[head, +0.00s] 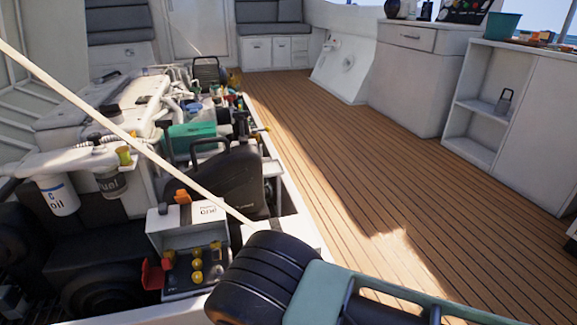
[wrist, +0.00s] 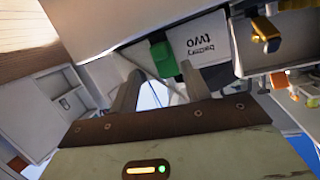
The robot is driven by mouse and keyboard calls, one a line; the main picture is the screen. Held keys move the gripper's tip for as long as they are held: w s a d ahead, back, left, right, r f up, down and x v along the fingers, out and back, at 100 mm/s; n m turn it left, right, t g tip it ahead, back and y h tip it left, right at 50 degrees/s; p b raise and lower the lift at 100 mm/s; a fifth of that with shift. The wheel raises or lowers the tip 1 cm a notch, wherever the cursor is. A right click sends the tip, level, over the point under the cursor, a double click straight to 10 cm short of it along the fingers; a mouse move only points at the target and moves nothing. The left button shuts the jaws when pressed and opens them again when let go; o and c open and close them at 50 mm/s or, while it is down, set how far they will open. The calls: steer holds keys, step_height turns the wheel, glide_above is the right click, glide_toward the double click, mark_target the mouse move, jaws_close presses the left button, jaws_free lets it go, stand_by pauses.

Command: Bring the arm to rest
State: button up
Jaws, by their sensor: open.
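My gripper (wrist: 161,72) shows in the wrist view with its two grey fingers apart. I see nothing held between them. Beyond the fingers is a white label reading "battery two" (wrist: 198,45), upside down in this view, with a green tab (wrist: 163,55) beside it. My arm, dark and teal, crosses the bottom of the head view at the hatch's near edge. I cannot make out the gripper's fingers in the head view.
The open hatch holds the engine (head: 140,105), a switch panel (head: 194,270) with yellow knobs and a red tab (head: 154,274), and an oil filter (head: 57,195). A pale strut (head: 120,125) slants across it. Wooden floor (head: 340,150) lies clear toward the white cabinets (head: 415,70).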

steer(key=s+a+r+n+g+y+p, duration=0.15)
steer(key=r+g, duration=0.25)
steer(key=r, duration=0.4)
steer(key=s+a+r+g+p, duration=0.1)
steer(key=s+r+g+p, duration=0.15)
steer(key=r, duration=0.65)
steer(key=s+a+r+n+g+y+p, duration=0.1)
steer(key=s+r+g, duration=0.2)
steer(key=r+g, duration=0.35)
steer(key=s+d+r+n+g+h+p, duration=0.2)
steer(key=s+d+r+n+h+p, duration=0.3)
steer(key=s+d+r, duration=1.4)
step_height(320, 180, up, 38)
steer(key=w+a+y+p, duration=0.1)
steer(key=w+p, duration=0.1)
steer(key=p, duration=3.5)
steer(key=shift+w+a+n+y, duration=0.15)
steer(key=shift+a+n+y, duration=0.2)
steer(key=shift+a, duration=0.05)
steer(key=shift+r, duration=0.1)
